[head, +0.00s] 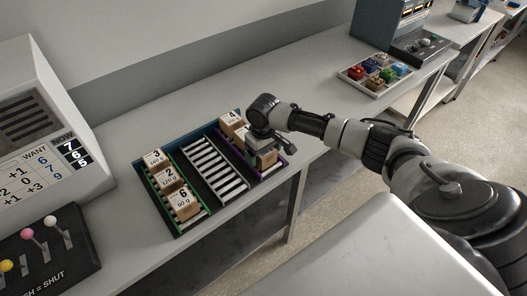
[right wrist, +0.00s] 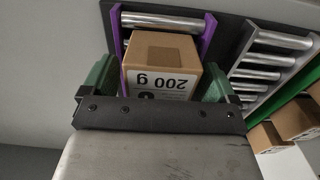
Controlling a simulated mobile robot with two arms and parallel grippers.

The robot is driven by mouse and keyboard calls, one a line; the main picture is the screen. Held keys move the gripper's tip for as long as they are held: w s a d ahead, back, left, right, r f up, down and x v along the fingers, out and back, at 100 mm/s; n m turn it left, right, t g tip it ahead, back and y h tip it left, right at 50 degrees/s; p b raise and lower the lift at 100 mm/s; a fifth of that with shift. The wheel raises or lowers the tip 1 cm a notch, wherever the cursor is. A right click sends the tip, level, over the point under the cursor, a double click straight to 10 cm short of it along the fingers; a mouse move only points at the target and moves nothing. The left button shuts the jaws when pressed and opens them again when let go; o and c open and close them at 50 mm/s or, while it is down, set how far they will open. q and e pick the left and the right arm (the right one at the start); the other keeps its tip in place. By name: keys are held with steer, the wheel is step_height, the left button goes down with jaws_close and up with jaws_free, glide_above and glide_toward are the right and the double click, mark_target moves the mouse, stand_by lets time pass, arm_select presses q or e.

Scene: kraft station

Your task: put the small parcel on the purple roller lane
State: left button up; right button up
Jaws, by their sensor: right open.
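The purple roller lane (head: 272,173) is the right-hand lane of the rack. A brown parcel marked 4 (head: 232,122) stands at its far end. Another brown parcel (head: 268,159) stands at its near end, partly hidden by my right gripper (head: 257,142). Which parcel is the small one is unclear. My left gripper is not in view.
The green lane (head: 150,184) holds parcels marked 3 (head: 155,160), 2 (head: 170,178) and 6 (head: 183,203). The middle roller lane (head: 213,165) is empty. A lever box (head: 60,265) and a number board (head: 40,170) stand left. A tray of coloured blocks (head: 352,74) lies farther right.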

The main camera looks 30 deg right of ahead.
steer(key=shift+r, duration=0.1)
step_height(320, 180, up, 12)
steer(key=b, duration=0.2)
